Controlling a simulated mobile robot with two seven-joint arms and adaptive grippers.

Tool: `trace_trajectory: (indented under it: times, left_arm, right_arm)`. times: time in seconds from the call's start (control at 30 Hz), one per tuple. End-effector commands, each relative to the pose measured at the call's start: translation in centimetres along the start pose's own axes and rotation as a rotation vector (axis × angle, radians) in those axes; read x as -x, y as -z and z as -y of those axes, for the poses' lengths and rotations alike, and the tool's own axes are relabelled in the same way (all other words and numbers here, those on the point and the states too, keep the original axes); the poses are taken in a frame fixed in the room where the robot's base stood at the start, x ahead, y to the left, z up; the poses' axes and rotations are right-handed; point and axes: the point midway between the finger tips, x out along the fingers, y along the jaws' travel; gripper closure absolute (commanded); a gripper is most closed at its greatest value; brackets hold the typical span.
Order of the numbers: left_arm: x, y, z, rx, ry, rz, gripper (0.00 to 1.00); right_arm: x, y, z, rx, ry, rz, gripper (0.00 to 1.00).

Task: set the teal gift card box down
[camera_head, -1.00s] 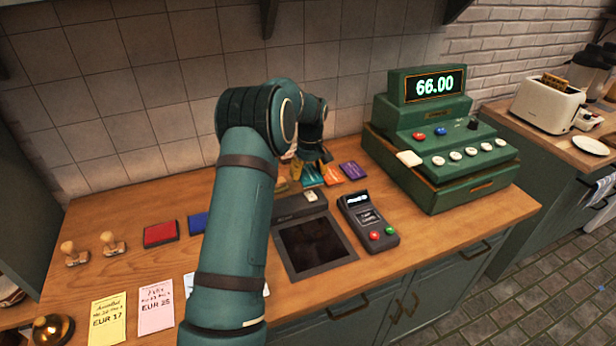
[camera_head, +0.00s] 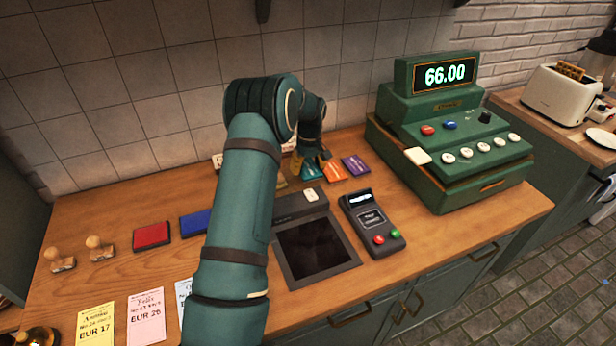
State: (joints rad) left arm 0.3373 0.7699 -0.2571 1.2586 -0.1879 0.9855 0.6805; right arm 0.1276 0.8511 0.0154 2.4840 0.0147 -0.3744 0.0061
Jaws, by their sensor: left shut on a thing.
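The teal gift card box (camera_head: 312,171) is at the back of the counter, left of the orange gift card box (camera_head: 332,169) and the purple one (camera_head: 356,164). My left gripper (camera_head: 312,164) is over it, shut on it, with its fingers pointing down. The arm and wrist cover part of the gripper and the box. I cannot tell whether the box touches the counter. My right gripper is not in view.
A black scale-like pad (camera_head: 317,247) and a card terminal (camera_head: 372,223) stand in front of the boxes. A green cash register (camera_head: 448,140) is to the right. Red (camera_head: 152,237) and blue (camera_head: 194,225) ink pads and two stamps (camera_head: 100,248) are at left.

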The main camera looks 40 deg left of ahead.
Motion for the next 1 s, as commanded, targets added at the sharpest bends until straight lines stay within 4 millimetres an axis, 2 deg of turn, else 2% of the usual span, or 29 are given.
trace_trajectory:
  times: [0.3,0.7,0.73,1.0]
  left_arm:
    - [-3.6,0.0,-0.1,0.001,0.001,0.001,0.65]
    - [-4.2,0.0,-0.1,0.0,0.0,0.0,0.65]
    - [-4.1,0.0,-0.1,0.0,0.0,0.0,0.28]
    - [-4.0,0.0,-0.1,0.001,0.0,0.0,0.28]
  right_arm:
    - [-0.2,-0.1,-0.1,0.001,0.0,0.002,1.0]
    - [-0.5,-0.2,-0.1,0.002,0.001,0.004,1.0]
    - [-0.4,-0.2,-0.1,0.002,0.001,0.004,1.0]
    - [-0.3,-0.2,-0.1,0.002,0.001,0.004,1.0]
